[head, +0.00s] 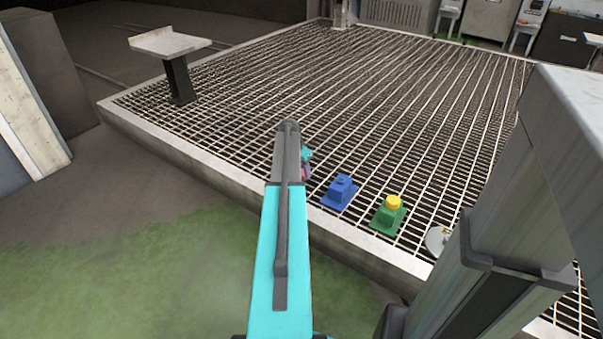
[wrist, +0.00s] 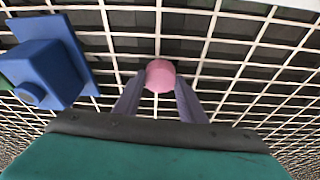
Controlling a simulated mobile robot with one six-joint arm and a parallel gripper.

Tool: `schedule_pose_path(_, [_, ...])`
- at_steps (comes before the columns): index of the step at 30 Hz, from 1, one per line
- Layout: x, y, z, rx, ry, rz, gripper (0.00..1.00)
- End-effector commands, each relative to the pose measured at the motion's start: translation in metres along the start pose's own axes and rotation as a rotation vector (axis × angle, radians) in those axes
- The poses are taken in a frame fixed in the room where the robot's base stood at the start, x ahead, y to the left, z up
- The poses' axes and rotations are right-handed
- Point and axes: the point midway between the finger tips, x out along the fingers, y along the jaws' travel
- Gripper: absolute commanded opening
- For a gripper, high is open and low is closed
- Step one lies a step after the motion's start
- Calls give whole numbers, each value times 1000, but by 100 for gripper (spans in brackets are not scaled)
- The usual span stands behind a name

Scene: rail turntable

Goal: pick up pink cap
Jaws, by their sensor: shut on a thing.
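The pink cap (wrist: 160,75) is a small round piece between the fingertips of my gripper (wrist: 160,88) in the wrist view. My gripper is shut on it, over the white grid of the grating. In the head view, a sliver of pink (head: 304,173) shows beside the end of my arm, which hides most of the gripper (head: 306,165). I cannot tell how high the cap is above the grating.
A green block (head: 388,214) with a yellow cap (head: 393,202) and a pale round piece (head: 437,240) lie farther right. The grating (head: 330,90) beyond is mostly clear; a pedestal (head: 170,44) stands far left.

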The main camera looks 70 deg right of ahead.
Motion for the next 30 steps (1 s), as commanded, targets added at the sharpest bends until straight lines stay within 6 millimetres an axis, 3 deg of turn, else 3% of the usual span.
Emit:
schedule_pose_path(6, [-29, 0, -9, 0, 1, -1, 17])
schedule_pose_path(30, [-65, 42, 85, -1, 0, 0, 17])
